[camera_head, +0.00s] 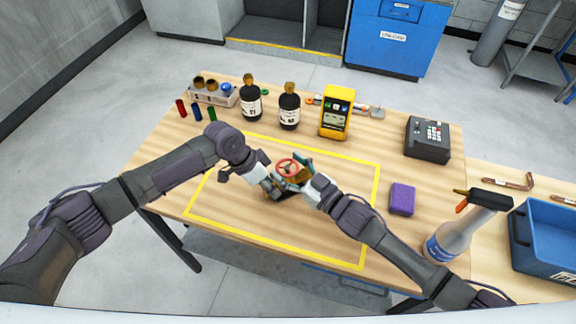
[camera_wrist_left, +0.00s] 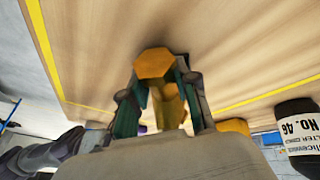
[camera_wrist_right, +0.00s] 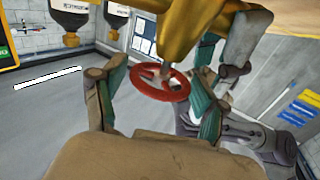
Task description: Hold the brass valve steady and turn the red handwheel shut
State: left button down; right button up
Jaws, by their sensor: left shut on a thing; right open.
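The brass valve (camera_wrist_left: 165,105) sits between the fingers of my left gripper (camera_wrist_left: 160,85), which is shut on its body. Its hexagonal end faces the left wrist camera. In the head view the red handwheel (camera_head: 287,168) shows over the grippers near the middle of the table, and most of the valve is hidden. In the right wrist view the red handwheel (camera_wrist_right: 160,84) lies between the spread fingers of my right gripper (camera_wrist_right: 158,88), which is open. The brass body (camera_wrist_right: 190,22) shows above it. I cannot tell whether either right finger touches the rim.
A yellow outline (camera_head: 314,151) surrounds the work area on the wooden table. Two dark bottles (camera_head: 289,105), a yellow meter (camera_head: 335,112) and a black keypad box (camera_head: 428,139) stand behind it. A purple sponge (camera_head: 402,199) and a spray bottle (camera_head: 452,238) are to the right.

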jog(key=shift+a, duration=0.1)
jog(key=c, duration=0.9)
jog(key=shift+a+r+m+t+h, duration=0.1)
jog(key=shift+a+m+t+h, duration=0.1)
jog(key=shift+m+t+h, duration=1)
jog(key=shift+m+h, duration=0.1)
jog(key=shift+h, duration=0.1)
jog(key=m+t+h, duration=0.1)
jog(key=h, duration=0.1)
jog(key=shift+r+m+h, duration=0.1)
jog(key=shift+m+h, duration=0.2)
jog(key=shift+d+t+h, duration=0.1)
jog(key=shift+t+h, duration=0.2)
